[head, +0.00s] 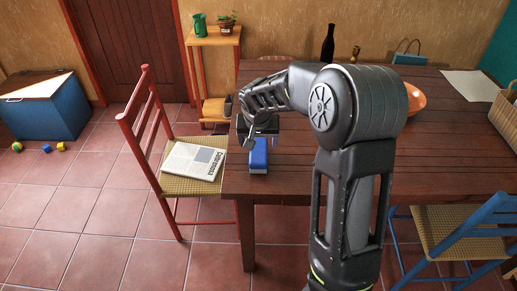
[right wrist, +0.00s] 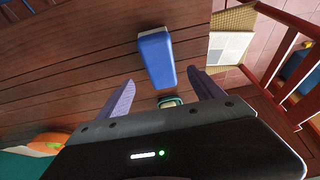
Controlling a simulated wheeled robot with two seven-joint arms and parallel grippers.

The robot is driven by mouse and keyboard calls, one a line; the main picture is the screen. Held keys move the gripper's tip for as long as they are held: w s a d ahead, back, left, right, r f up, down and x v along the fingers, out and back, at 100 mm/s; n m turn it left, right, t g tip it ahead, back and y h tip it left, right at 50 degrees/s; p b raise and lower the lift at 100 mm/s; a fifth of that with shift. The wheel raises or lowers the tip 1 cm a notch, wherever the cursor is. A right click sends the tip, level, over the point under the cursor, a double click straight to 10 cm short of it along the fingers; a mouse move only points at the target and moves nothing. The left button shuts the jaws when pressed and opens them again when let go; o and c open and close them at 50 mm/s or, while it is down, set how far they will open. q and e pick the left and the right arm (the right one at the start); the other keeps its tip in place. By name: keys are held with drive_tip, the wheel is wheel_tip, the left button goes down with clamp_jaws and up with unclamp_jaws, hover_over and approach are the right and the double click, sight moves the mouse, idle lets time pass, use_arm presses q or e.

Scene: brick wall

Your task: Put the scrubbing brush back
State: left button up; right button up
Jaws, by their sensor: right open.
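A blue block-shaped thing with a pale end, which looks like the scrubbing brush (head: 258,157), is on the dark wooden table (head: 290,185) near its left edge. My right gripper (head: 260,130) is just above and behind it in the head view. In the right wrist view the brush (right wrist: 156,58) lies ahead of the open right fingers (right wrist: 161,78), roughly in line with the gap and with nothing held. A small green-rimmed thing (right wrist: 168,102) shows between the finger bases; I cannot tell what it is. My left gripper is not in view.
A red chair (head: 150,150) with a newspaper (head: 194,161) stands left of the table. A dark bottle (head: 328,45), an orange bowl (head: 415,98), a paper sheet (head: 468,84) and a basket (head: 505,115) are on the table. A blue chair (head: 470,235) is at the front right.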

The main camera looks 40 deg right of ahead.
drive_tip(key=v, duration=0.2)
drive_tip(key=shift+s+a+r, duration=0.1)
drive_tip(key=shift+s+r, duration=0.05)
drive_tip(key=shift+r, duration=0.25)
idle(0.6)
